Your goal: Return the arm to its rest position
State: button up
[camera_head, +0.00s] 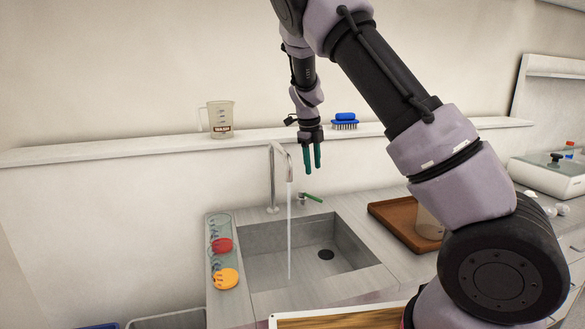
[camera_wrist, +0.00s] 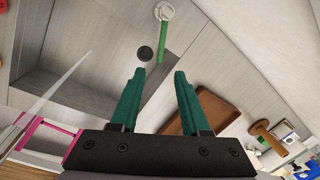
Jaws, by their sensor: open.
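My arm reaches up and over from the right in the head view. My gripper (camera_head: 312,158) hangs pointing down above the back of the sink, to the right of the faucet (camera_head: 275,175). Its two green fingers are apart with nothing between them. In the wrist view my gripper (camera_wrist: 158,85) is also open and empty. Below its fingertips is the green tap lever (camera_wrist: 163,42) on its round white base, apart from the fingers. Water runs from the faucet into the sink (camera_head: 262,262).
A measuring jug (camera_head: 220,120) and a blue brush (camera_head: 345,121) stand on the shelf (camera_head: 100,149).

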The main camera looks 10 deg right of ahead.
jog(key=s+d+r+n+t+y, duration=0.1)
jog(key=s+d+r+n+y, duration=0.1)
jog(key=s+d+r+n, duration=0.4)
jog(key=s+d+r+n+t+y, duration=0.1)
jog(key=s+d+r+n+y, duration=0.15)
jog(key=s+r+n, duration=0.6)
jog(key=s+r+n+t, duration=0.2)
jog(key=s+r+n, duration=0.2)
jog(key=s, duration=0.5)
jog(key=s+r+n+t+h, duration=0.1)
jog(key=s+r+n, duration=0.3)
jog(key=s, duration=0.5)
jog(key=shift+s+d+n+t, duration=0.35)
jog(key=shift+s+n+t, duration=0.05)
jog(key=shift+n, duration=0.25)
